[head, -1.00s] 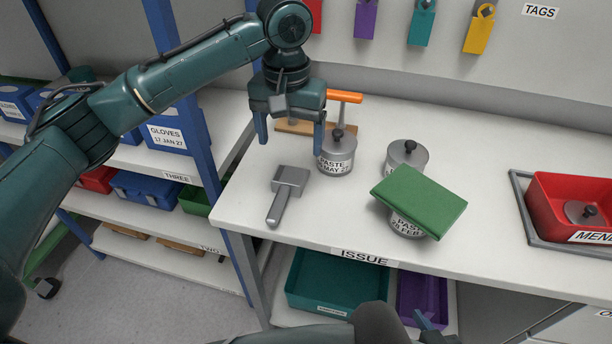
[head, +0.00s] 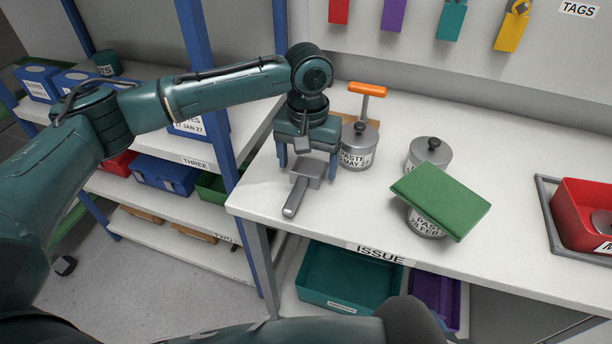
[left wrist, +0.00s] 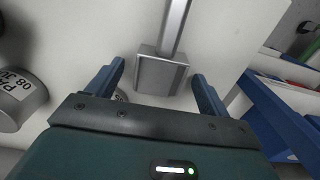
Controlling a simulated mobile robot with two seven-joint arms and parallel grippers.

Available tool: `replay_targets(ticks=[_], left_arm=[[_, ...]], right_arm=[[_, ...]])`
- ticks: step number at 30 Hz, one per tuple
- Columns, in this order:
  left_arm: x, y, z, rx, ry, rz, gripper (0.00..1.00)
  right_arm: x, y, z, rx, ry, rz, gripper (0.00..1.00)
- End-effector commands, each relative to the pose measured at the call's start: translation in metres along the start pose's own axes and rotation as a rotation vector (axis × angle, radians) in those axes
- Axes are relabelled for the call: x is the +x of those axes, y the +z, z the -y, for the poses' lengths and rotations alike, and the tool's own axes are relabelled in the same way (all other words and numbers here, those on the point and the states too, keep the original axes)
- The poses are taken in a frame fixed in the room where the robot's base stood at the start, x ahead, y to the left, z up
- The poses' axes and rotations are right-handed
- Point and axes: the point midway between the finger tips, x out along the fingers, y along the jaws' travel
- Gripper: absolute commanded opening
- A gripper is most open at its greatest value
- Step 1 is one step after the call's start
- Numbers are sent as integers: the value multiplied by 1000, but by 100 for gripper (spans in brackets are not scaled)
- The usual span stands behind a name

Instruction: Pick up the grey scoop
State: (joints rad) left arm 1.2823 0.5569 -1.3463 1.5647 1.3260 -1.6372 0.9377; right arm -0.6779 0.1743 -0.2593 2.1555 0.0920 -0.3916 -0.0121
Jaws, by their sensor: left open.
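The grey scoop (head: 294,197) lies on the white bench top, its handle toward the front edge and its square head under my left gripper (head: 308,172). My left gripper is open and points down, its blue fingers on either side of the head. In the left wrist view the scoop's head (left wrist: 162,74) sits between the open fingertips (left wrist: 158,70), with its handle running away to the top. I see no grip on it; whether the fingers touch it I cannot tell. My right gripper is out of view.
A grey paste tin (head: 357,150) stands close right of the left gripper, with an orange-handled tool (head: 368,90) behind. A green slab (head: 440,200) rests tilted on another tin (head: 424,226). A red bin (head: 580,205) is at right. A blue shelf post (head: 207,80) stands left.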

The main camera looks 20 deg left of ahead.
Motion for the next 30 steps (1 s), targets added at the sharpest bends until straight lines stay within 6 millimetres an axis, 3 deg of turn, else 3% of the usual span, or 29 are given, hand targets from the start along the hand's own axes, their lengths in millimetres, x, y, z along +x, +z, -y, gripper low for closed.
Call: replay_targets(ticks=[4,12,30], left_arm=[[15,0,0,0,-1,0,80],[17,0,0,0,0,-1,78],[16,0,0,0,0,-1,29]], right_arm=[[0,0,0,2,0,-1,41],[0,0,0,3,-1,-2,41],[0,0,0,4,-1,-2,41]])
